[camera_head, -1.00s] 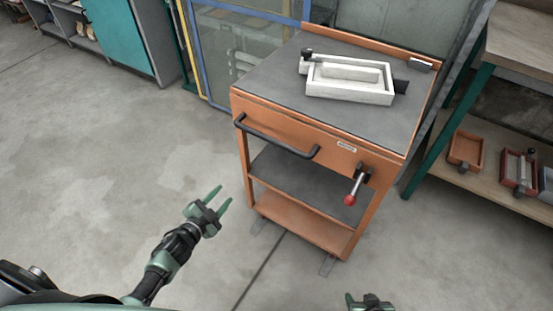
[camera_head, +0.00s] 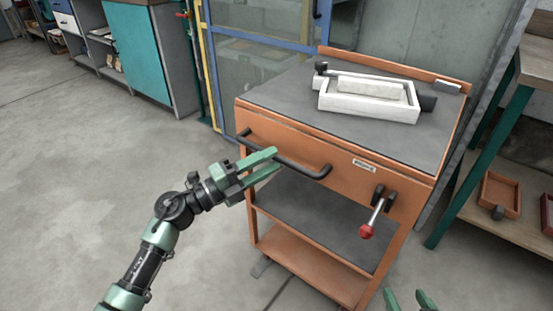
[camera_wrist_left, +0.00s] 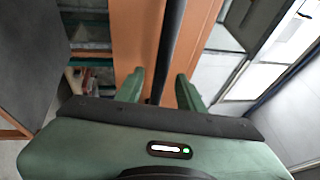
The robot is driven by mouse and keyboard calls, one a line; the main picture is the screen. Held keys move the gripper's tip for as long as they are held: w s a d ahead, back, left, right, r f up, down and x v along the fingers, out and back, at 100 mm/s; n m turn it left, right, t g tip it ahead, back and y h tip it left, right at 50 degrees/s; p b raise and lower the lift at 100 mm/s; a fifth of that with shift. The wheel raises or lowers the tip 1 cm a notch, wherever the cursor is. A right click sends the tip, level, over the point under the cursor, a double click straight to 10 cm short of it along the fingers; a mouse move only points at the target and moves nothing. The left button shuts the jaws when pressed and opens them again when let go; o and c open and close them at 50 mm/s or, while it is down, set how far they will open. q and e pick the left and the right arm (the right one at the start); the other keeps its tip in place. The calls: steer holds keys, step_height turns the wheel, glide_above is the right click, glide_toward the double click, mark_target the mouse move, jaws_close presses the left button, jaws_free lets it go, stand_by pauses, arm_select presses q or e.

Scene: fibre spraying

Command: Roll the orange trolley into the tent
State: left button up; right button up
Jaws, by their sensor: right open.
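The orange trolley (camera_head: 330,160) stands right of centre, with a dark top, lower shelves and a black bar handle (camera_head: 312,174) on its front. A lever with a red knob (camera_head: 372,218) is at its front right. My left gripper (camera_head: 270,162) is open at the left part of the handle; in the left wrist view its fingers (camera_wrist_left: 162,90) are apart, with the black bar (camera_wrist_left: 170,45) showing between them. Contact cannot be told. My right gripper (camera_head: 408,300) is open and empty at the bottom edge. I cannot identify the tent with certainty.
A white tray-like mould (camera_head: 370,98) lies on the trolley top. A blue-framed glazed panel (camera_head: 250,60) stands behind the trolley. A workbench with an orange bin (camera_head: 499,194) is at right. A teal cabinet (camera_head: 137,52) stands back left. Floor at left is clear.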

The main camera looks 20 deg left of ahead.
arm_select(q)
steer(key=shift+x, duration=1.3)
jaws_close()
stand_by(0.5)
